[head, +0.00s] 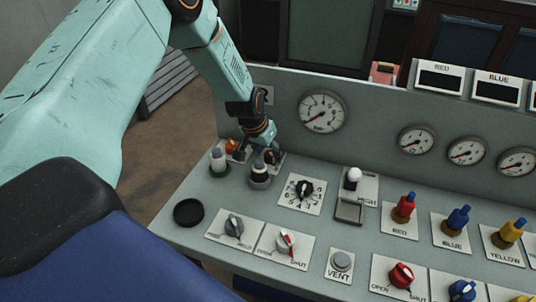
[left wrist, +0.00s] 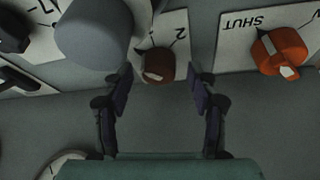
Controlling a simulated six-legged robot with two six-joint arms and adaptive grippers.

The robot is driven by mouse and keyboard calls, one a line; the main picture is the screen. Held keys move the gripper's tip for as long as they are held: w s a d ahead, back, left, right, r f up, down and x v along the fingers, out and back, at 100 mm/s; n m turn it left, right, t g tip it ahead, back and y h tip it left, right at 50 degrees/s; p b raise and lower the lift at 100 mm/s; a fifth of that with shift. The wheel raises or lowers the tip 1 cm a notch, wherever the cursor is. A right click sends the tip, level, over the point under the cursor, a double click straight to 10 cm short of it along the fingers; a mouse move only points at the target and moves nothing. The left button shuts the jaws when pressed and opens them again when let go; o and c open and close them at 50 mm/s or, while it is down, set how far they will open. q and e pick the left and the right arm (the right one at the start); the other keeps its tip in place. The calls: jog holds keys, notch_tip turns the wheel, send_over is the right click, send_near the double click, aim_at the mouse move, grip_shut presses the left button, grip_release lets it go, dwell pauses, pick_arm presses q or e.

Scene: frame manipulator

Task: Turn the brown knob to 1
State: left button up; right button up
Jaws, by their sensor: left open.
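The brown knob (left wrist: 158,65) shows in the left wrist view as a small round knob on a white plate with a printed 2 and other marks. My left gripper (left wrist: 162,88) is open, with one finger on each side of the knob in this view and a gap between; contact is not visible. In the head view my left gripper (head: 262,152) reaches down at the back left of the panel and largely hides the knob. My right gripper is not in view.
A grey cylinder (left wrist: 95,30) stands close to the left finger. An orange knob (left wrist: 280,50) on a SHUT plate is to the right. The upright gauge panel (head: 375,140) rises behind.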

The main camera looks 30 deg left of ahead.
pick_arm(q)
jog(key=shift+w+d, duration=0.1)
jog(key=shift+w, duration=0.15)
jog(key=shift+c, duration=0.2)
jog(key=shift+s, duration=0.2)
jog(key=c, duration=1.1)
jog(key=shift+w, duration=0.1)
jog(key=shift+c, duration=0.2)
